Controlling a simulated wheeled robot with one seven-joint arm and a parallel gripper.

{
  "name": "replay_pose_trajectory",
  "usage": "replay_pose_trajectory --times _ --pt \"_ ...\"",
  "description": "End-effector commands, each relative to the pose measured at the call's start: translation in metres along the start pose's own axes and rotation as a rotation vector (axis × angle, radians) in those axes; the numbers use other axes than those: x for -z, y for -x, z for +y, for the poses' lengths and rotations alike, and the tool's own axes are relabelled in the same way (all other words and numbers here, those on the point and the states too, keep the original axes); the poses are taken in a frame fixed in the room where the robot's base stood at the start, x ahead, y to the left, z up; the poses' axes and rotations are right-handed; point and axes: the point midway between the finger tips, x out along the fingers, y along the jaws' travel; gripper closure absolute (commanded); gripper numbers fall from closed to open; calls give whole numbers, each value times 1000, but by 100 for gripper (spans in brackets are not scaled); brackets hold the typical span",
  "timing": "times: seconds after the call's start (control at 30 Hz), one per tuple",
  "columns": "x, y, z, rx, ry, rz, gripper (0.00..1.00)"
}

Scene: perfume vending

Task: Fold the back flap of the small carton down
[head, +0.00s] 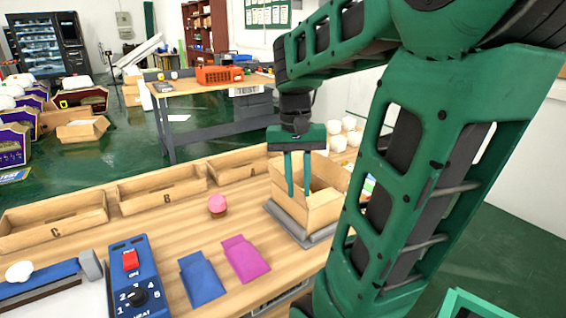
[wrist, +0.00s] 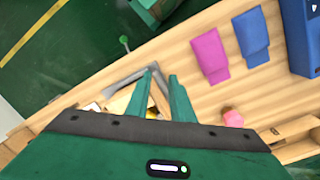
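The small carton (head: 322,212) is a tan cardboard box on a grey platform (head: 290,226) at the right of the table. Its top looks open, with upright cardboard at its back and right sides. My gripper (head: 298,192) points down over the carton's back left part, with its two green fingers apart and nothing seen between them. The fingertips overlap the carton in the head view; I cannot tell whether they touch it. In the wrist view the fingers (wrist: 161,75) hide much of the carton, and the back flap is not clearly seen.
Open cardboard bins (head: 160,188) line the table's back edge. A pink round item (head: 217,204), a blue pouch (head: 202,279) and a magenta pouch (head: 245,259) lie left of the carton. A blue control box (head: 135,275) stands at front left. Wood between them is bare.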

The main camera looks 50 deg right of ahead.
Motion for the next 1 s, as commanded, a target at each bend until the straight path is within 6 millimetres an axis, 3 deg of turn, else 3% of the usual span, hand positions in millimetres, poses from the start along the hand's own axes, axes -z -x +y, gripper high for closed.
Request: replay_pose_trajectory --times 0.03,0.3,0.6,0.8,1.0 --pt "23 10 -3 -16 -61 -10 79" --pt "129 48 -19 -78 -399 -51 79" --pt "233 58 -41 -125 -740 -86 79" --pt "270 54 -50 -135 -873 -101 79" --pt "279 47 -52 -138 -916 -107 79"
